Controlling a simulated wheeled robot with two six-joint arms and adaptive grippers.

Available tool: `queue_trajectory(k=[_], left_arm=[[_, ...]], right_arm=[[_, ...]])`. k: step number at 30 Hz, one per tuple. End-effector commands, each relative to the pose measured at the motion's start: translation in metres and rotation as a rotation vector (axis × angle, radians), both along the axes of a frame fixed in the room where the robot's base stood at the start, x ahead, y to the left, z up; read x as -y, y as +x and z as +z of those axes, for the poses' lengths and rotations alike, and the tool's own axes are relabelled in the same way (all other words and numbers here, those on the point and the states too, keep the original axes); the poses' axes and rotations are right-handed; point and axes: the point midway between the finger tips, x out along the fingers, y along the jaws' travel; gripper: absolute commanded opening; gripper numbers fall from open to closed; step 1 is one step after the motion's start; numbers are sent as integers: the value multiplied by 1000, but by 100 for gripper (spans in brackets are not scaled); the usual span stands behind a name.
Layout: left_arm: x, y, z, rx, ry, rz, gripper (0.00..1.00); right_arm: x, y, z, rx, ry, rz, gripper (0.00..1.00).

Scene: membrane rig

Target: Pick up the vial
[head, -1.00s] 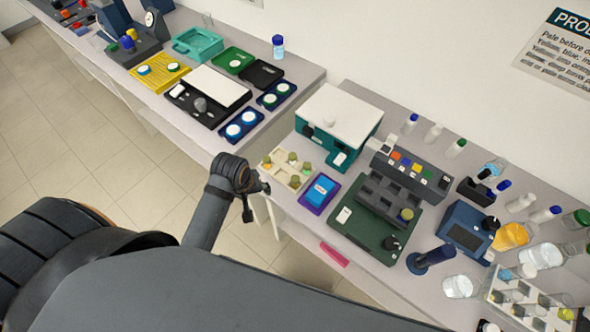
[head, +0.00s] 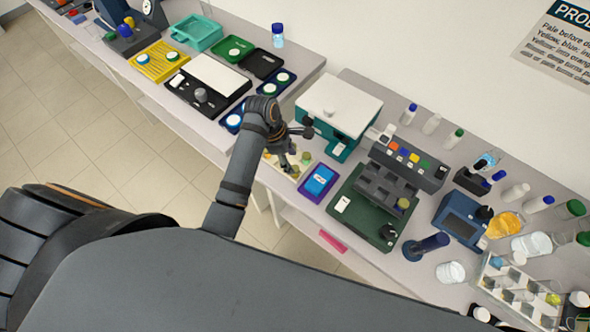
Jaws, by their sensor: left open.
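My left gripper (head: 299,150) is open over the cream vial tray (head: 268,157). Its fingers spread above the tray and hide much of it. A small vial with an olive cap (head: 306,158) shows at the tray's right side, close to the fingers. I cannot tell whether a finger touches any vial; nothing is visibly held. The frames do not show which vial the task means. My right gripper is not in view.
A teal box with a white lid (head: 340,105) stands just behind the gripper. A purple-rimmed blue tray (head: 319,182) lies to the right of the vial tray. Several bottles and a clear rack (head: 520,290) crowd the right side. A gap separates the two benches.

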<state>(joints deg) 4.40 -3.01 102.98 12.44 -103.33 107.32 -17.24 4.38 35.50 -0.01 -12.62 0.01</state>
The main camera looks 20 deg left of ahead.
Motion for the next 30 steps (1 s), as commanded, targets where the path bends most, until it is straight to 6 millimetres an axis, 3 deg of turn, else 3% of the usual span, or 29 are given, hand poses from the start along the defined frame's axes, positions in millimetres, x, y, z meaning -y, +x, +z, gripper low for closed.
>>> queue_trajectory(k=[8, 12, 16, 23, 30], left_arm=[[4, 0, -13, -2, 0, -1, 54], [11, 0, -34, -4, 0, -1, 54], [15, 1, -54, -2, 1, -2, 54], [16, 2, -59, 2, 2, -1, 54], [16, 2, -59, 2, 2, -1, 25]], right_arm=[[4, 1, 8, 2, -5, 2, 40], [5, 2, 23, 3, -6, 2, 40], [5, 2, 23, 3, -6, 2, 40], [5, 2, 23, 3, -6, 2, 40], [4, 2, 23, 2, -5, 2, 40]])
